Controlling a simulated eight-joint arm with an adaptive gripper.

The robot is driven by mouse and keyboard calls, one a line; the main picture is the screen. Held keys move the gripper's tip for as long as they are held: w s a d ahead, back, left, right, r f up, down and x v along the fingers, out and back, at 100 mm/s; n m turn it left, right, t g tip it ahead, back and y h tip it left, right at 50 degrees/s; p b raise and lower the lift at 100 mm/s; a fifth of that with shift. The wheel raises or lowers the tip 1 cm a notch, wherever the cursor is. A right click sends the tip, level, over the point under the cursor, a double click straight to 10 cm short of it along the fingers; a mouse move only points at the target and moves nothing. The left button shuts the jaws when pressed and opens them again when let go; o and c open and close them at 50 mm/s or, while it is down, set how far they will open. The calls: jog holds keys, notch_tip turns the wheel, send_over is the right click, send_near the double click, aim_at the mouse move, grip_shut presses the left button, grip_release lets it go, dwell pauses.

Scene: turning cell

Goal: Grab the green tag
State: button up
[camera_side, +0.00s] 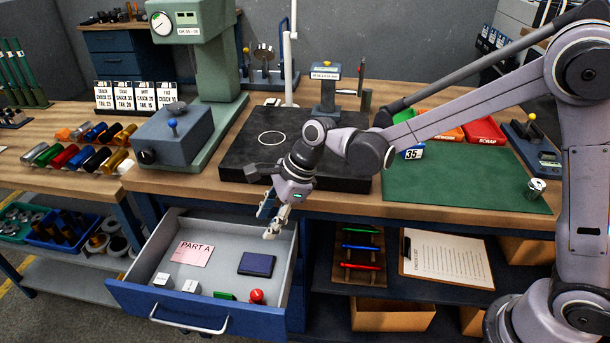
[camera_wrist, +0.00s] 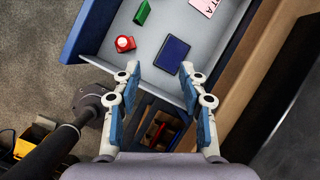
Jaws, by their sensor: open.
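A small green piece (camera_side: 224,296), which looks like the green tag, lies on the floor of the open drawer (camera_side: 170,300), near its front. It also shows in the wrist view (camera_wrist: 142,13) near the top. A red round item (camera_side: 257,296) lies to its right in the side view and shows in the wrist view (camera_wrist: 125,43). My gripper (camera_side: 270,222) is above the drawer's back right part, open and empty, apart from the green piece. In the wrist view its fingers (camera_wrist: 158,72) are spread, with the drawer edge behind them.
The drawer also holds a dark blue block (camera_side: 256,264), a pink PART A card (camera_side: 192,253) and white blocks (camera_side: 162,280). Its walls surround them. The workbench edge (camera_side: 330,205) overhangs the drawer's back. A dark slab (camera_side: 250,160) lies on the bench.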

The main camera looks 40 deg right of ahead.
aim_at(221, 293)
jog(key=a+f+m, duration=0.2)
jog(key=a+f, duration=0.1)
jog(key=f, duration=0.1)
jog(key=w+a+f+m+g, duration=0.1)
jog(key=a+f+m, duration=0.1)
jog(key=a+f, duration=0.2)
jog(key=a+f+m+y, duration=0.1)
jog(key=a+f+m, duration=0.1)
jog(key=f, duration=0.4)
jog(key=shift+w+a+f+g, duration=0.15)
jog(key=shift+w+a+g, duration=0.15)
jog(key=shift+a, duration=0.45)
jog(key=shift+w+x, duration=0.2)
jog(key=shift+x, duration=1.1)
jog(key=shift+w+x, duration=0.2)
jog(key=shift+x, duration=1.05)
jog(key=shift+a, duration=0.1)
jog(key=c, duration=0.8)
